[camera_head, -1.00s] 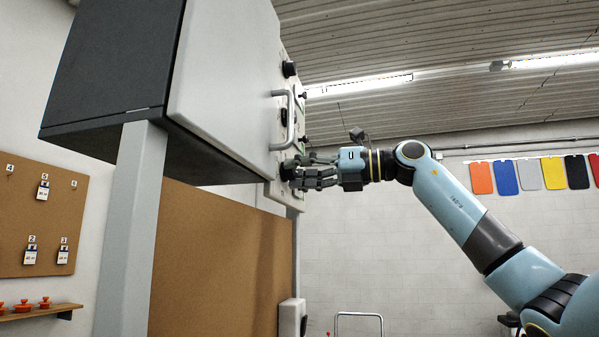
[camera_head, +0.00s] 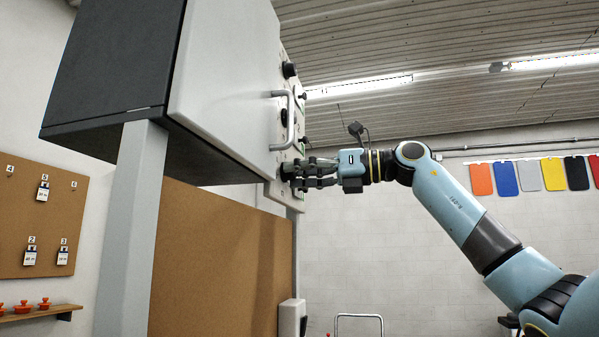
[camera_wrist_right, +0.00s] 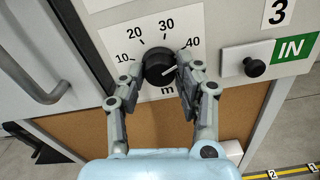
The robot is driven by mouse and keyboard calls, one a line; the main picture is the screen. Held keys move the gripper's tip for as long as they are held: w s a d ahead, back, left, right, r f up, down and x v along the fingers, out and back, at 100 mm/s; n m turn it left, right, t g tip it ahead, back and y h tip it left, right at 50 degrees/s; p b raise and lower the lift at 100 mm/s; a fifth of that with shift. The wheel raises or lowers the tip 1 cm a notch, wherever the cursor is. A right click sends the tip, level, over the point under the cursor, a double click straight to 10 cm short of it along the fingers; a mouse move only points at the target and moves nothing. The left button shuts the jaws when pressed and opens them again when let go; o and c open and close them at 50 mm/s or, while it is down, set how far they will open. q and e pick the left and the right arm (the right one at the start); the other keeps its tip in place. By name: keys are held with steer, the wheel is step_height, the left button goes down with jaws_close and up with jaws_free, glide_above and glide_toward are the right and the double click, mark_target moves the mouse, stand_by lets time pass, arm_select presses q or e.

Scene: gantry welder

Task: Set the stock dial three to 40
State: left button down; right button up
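Stock dial three (camera_wrist_right: 158,63) is a round black knob on the light cabinet face, labelled 10, 20, 30 and 40 in the right wrist view. A pale mark shows at its lower right; I cannot tell exactly which value it points to. My right gripper (camera_wrist_right: 159,68) has its two grey fingers on either side of the knob, seemingly closed against it. In the head view my right gripper (camera_head: 291,173) reaches the low edge of the cabinet front and hides the dial there. My left gripper is out of view.
A grey door handle (camera_head: 290,120) sticks out close above the gripper, with more black knobs above. A black knob (camera_wrist_right: 254,67) beside a green IN label (camera_wrist_right: 291,48) sits right of the dial under a "3". A pegboard with tags (camera_head: 42,225) hangs left.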

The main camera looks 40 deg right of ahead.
steer(key=o, duration=0.4)
steer(key=shift+v, duration=3.8)
steer(key=shift+w, duration=0.1)
